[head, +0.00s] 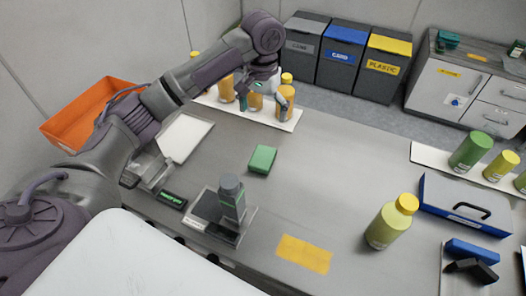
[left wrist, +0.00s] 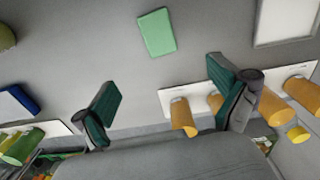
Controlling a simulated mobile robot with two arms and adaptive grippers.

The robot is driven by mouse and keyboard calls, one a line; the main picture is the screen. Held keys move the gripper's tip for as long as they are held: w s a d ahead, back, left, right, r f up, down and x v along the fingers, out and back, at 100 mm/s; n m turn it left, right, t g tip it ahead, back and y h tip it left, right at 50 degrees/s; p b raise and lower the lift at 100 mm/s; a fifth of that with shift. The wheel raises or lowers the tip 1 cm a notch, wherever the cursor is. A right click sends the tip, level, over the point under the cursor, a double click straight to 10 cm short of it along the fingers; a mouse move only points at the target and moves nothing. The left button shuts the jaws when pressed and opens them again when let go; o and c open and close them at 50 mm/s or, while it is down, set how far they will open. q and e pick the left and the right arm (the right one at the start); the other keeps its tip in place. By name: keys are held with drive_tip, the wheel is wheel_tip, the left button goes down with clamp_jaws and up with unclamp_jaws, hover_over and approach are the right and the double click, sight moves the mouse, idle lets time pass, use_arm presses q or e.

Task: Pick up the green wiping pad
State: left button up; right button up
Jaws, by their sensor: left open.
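The green wiping pad (head: 263,159) lies flat on the grey worktable, left of its middle in the head view. In the left wrist view the pad (left wrist: 157,32) is near the top, clear of both fingers. My left gripper (head: 263,99) is over the far end of the table, in front of the row of orange bottles in the head view. It is open, and the left wrist view shows its dark green finger pads (left wrist: 167,86) wide apart with nothing held between them. My right gripper is not in view.
Orange bottles (head: 227,88) stand on a white strip by the left gripper. A yellow-capped bottle (head: 390,222) and blue case (head: 464,207) are at the right.

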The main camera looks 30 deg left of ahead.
use_arm(q)
wheel_tip(320, 180, down, 3)
drive_tip(key=b, duration=0.2)
hover_over(262, 156)
drive_tip(key=f, duration=0.8)
drive_tip(key=shift+w+a, duration=0.3)
drive_tip(key=shift+w, duration=0.05)
drive_tip(key=shift+f, duration=0.5)
drive_tip(key=f, duration=0.3)
drive_tip(key=f+p, duration=0.1)
drive_tip(key=shift+s+d+f, duration=0.2)
drive_tip(key=shift+s+d, duration=0.15)
drive_tip(key=shift+f, duration=0.35)
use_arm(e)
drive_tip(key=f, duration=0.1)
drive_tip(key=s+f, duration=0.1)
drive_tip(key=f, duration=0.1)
use_arm(q)
drive_tip(key=shift+c, duration=0.2)
drive_tip(key=c, duration=1.2)
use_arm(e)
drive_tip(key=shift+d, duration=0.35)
